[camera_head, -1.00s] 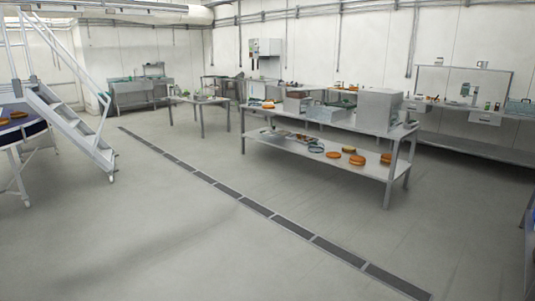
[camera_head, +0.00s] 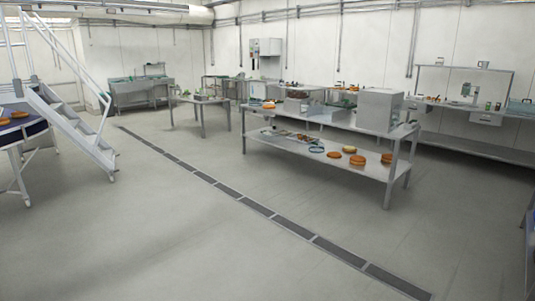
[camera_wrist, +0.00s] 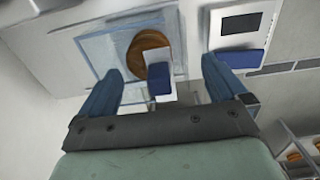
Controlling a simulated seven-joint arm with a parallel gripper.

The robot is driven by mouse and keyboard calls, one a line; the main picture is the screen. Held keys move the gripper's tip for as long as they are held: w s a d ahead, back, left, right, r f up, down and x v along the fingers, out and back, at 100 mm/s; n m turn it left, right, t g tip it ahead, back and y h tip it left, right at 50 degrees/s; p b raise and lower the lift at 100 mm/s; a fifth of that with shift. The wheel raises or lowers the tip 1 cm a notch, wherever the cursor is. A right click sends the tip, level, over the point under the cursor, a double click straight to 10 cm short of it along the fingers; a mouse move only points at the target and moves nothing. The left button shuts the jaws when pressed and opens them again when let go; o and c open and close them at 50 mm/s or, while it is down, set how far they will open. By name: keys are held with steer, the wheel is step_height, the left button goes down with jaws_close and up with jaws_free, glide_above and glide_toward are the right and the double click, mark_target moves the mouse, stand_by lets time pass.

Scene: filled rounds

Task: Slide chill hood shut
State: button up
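In the wrist view my gripper (camera_wrist: 161,68) is open, with its two blue fingers well apart. A white piece with a dark blue block (camera_wrist: 159,78), which looks like a handle, shows between the fingers. I cannot tell whether either finger touches it. Behind it is a clear pane with a pale blue frame (camera_wrist: 84,43), which looks like the chill hood. A brown round (camera_wrist: 136,50) shows through or beside the pane, partly hidden by the white piece. My gripper does not show in the head view, and I cannot pick out the hood there with certainty.
A white unit with a dark screen (camera_wrist: 240,22) and a blue block is at upper right in the wrist view. In the head view a steel table (camera_head: 330,152) carries a steel box (camera_head: 380,109), with orange rounds (camera_head: 357,160) on its lower shelf. The floor in front is clear.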

steer(key=shift+s+a+f, duration=0.1)
steer(key=shift+a+f, duration=0.1)
steer(key=shift+f, duration=0.15)
steer(key=shift+d+r, duration=0.2)
steer(key=shift+r, duration=3.4)
